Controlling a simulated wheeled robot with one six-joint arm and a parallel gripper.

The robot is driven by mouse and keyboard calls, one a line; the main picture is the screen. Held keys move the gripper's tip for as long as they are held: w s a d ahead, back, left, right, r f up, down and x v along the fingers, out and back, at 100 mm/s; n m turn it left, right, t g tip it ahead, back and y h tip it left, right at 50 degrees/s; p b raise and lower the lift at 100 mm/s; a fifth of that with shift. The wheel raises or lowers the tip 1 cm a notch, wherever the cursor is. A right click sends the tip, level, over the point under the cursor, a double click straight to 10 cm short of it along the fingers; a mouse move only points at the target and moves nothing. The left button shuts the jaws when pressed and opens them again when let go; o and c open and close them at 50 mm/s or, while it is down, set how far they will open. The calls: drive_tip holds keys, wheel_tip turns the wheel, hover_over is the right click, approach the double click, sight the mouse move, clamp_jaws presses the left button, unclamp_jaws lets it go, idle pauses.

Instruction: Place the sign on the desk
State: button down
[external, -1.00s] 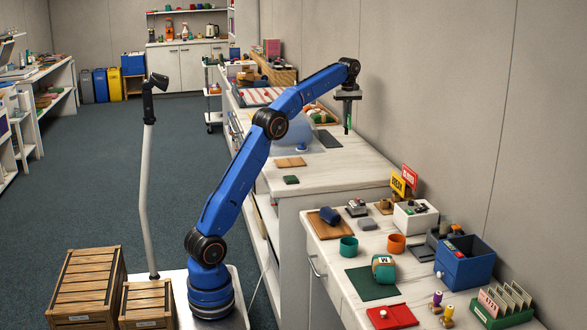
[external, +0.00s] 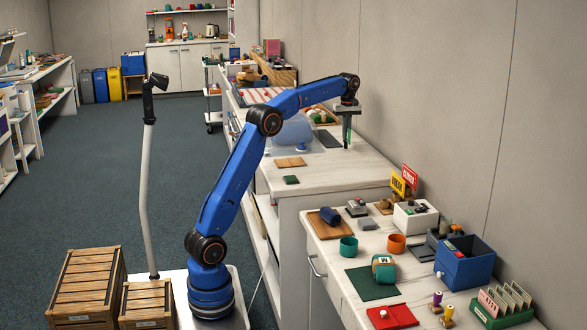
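A yellow sign (external: 397,184) and a red sign (external: 410,176) stand upright, close together, on the near desk (external: 340,258) beside the wall. The lettering is too small to read surely. My gripper (external: 347,140) points down over the far counter, to the left of and behind both signs, and apart from them. A thin dark green strip shows at its fingers; I cannot tell if it is a finger or a held thing. The finger gap is too small to make out.
A white box (external: 414,217) stands just in front of the signs. Teal (external: 348,247) and orange (external: 396,243) cups, a blue bin (external: 465,265) and a red tray (external: 391,317) crowd the near desk. The far counter's front part (external: 325,178) is mostly clear.

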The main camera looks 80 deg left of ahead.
drive_tip(key=shift+f, duration=0.4)
drive_tip(key=c, duration=2)
unclamp_jaws()
drive_tip(key=shift+r, duration=0.1)
wheel_tip(320, 180, up, 7)
drive_tip(key=shift+f, duration=0.1)
drive_tip(key=shift+o, duration=0.8)
drive_tip(key=shift+r, duration=0.3)
drive_tip(key=o, duration=1.3)
drive_tip(key=shift+r, duration=0.15)
